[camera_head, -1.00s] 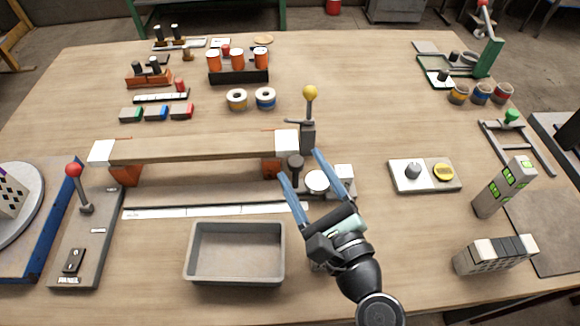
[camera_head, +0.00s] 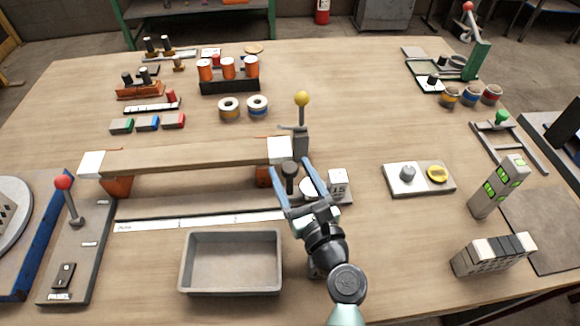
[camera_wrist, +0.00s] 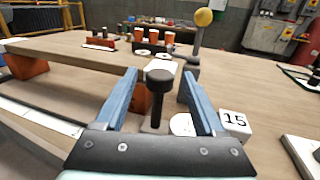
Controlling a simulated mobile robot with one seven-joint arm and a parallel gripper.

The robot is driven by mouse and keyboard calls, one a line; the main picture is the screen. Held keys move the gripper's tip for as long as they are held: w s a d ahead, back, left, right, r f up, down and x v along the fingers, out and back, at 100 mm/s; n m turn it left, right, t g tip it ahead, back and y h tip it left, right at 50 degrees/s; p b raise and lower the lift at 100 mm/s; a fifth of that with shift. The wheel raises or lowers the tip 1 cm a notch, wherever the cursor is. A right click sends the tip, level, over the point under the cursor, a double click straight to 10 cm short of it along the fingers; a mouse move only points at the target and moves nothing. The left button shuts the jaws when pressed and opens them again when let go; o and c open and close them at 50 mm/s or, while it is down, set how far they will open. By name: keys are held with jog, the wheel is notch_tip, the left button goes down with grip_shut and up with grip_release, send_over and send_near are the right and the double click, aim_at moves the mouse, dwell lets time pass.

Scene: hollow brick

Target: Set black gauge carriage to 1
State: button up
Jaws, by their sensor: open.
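The black carriage knob (camera_head: 290,168) stands upright on a short post at the right end of the long grey gauge rail (camera_head: 150,208). A white scale strip (camera_head: 200,221) runs along the rail's front. A white block reading 15 (camera_head: 337,182) sits right of the knob; it also shows in the wrist view (camera_wrist: 234,122). My gripper (camera_head: 289,178) is open, with its blue fingers on either side of the knob. In the wrist view the knob (camera_wrist: 160,80) shows between the fingers, apart from both. The small scale marks are unreadable.
A wooden beam (camera_head: 185,155) on orange supports lies just behind the rail. A yellow-ball lever (camera_head: 302,100) stands close behind the knob. A grey tray (camera_head: 231,289) is in front.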

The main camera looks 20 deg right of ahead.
jog(key=shift+w, duration=0.7)
grip_shut()
dwell(1.0)
